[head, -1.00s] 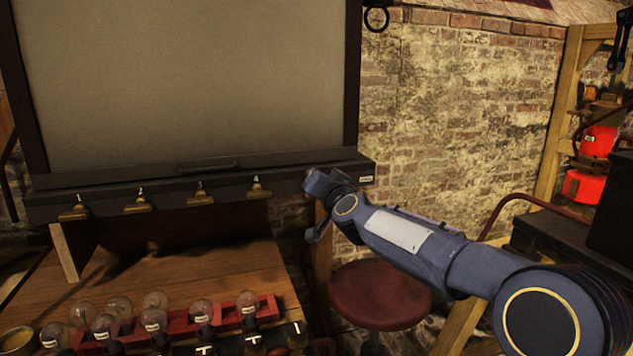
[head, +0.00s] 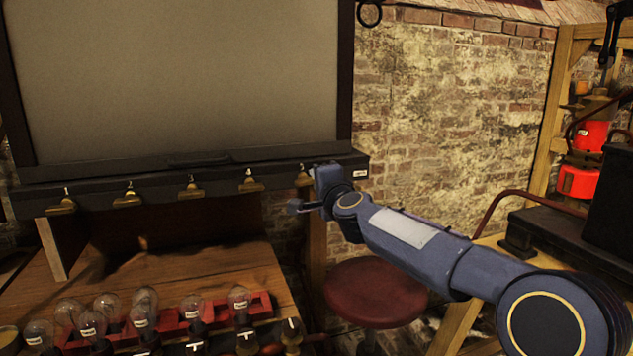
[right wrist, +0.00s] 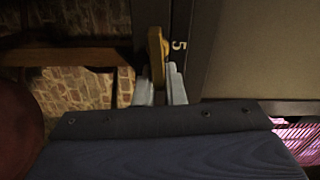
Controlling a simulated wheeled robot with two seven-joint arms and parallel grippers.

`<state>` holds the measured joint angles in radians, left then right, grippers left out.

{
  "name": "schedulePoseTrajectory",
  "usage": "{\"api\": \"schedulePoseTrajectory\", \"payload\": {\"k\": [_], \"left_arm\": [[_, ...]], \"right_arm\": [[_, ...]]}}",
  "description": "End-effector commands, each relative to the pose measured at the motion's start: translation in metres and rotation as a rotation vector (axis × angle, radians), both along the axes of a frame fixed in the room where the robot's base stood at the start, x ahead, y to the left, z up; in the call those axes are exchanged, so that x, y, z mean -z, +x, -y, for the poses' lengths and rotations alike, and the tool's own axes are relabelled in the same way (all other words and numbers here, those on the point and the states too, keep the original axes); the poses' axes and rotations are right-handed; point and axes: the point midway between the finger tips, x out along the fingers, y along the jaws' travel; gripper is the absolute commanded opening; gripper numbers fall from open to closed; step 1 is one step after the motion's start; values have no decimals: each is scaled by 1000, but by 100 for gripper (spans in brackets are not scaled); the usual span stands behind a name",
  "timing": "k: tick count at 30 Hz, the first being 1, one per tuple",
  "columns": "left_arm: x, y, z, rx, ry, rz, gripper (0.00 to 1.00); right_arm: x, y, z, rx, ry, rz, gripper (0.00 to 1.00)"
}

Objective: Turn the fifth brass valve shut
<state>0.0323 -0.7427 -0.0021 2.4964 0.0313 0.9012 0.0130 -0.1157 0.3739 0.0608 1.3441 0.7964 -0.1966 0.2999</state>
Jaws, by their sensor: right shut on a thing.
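The fifth brass valve (head: 304,178) sits near the right end of a dark rail (head: 90,197) under a large grey panel. In the right wrist view its brass handle (right wrist: 157,55) stands beside a white "5" on the rail and runs along the rail. My right gripper (head: 308,192) is at this valve, partly covering it. In the right wrist view the right gripper's pale fingers (right wrist: 160,88) are shut on the handle's near end, one on each side. My left gripper is out of view.
Further brass valves (head: 189,190) line the rail to the left. Several labelled glass bulbs (head: 143,315) and a red rack (head: 262,302) stand on the wooden bench (head: 200,264) below. A red round stool (head: 375,290) stands below my right arm. A brick wall (head: 450,110) is behind.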

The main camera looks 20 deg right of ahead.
Motion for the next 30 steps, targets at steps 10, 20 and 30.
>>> {"api": "schedulePoseTrajectory", "payload": {"k": [10, 20, 30], "left_arm": [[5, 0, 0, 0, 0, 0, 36], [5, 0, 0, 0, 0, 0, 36], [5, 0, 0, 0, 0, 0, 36]], "right_arm": [[5, 0, 1, 0, 116, -6, 0], [5, 0, 0, 0, 131, -7, 0], [5, 0, 0, 0, 130, -7, 32]]}}
